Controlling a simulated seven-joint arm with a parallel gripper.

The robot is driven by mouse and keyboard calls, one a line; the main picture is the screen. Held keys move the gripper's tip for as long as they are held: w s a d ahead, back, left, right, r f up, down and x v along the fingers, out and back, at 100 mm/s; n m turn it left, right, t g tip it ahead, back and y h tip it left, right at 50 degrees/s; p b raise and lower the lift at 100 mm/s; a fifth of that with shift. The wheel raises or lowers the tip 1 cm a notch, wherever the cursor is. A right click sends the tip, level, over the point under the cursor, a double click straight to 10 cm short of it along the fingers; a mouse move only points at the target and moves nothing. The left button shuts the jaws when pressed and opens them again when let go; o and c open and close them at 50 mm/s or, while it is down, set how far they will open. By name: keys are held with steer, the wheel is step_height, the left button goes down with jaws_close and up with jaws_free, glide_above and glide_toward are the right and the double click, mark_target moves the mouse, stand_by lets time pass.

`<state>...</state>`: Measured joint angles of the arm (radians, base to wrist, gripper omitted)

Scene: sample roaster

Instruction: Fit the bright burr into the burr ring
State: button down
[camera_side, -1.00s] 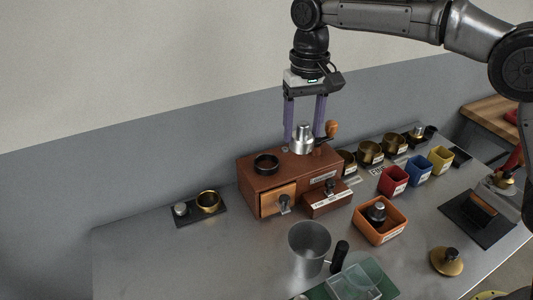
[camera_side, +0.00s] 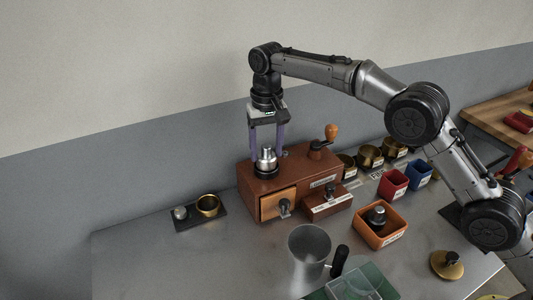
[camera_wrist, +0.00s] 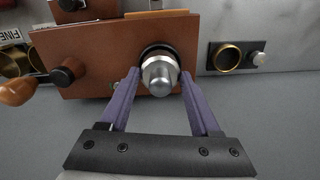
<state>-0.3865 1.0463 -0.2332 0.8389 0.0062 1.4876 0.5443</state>
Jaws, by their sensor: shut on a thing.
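The bright burr (camera_side: 266,159), a silver stepped cylinder with a narrower top, is between the purple fingers of my gripper (camera_side: 267,154). My gripper is shut on it and holds it upright at the black burr ring (camera_side: 267,172) on top of the wooden grinder box (camera_side: 318,165). In the wrist view, the burr (camera_wrist: 160,76) covers much of the dark ring (camera_wrist: 157,48), which shows behind it. I cannot tell whether the burr is inside the ring or just above it.
The grinder's crank (camera_side: 331,132) with a wooden knob stands on the box, right of my gripper. An orange bin (camera_side: 368,238) holds a dark burr. A metal cup (camera_side: 309,250) stands in front, and a small tray (camera_side: 185,223) with a brass ring lies left.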

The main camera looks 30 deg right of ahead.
mark_target(267, 145)
steer(key=shift+f, duration=0.75)
steer(key=shift+f, duration=0.15)
steer(key=shift+c, duration=0.5)
jaws_free()
steer(key=shift+f, duration=0.1)
step_height(267, 145, up, 7)
steer(key=shift+f, duration=0.1)
steer(key=shift+r, duration=0.5)
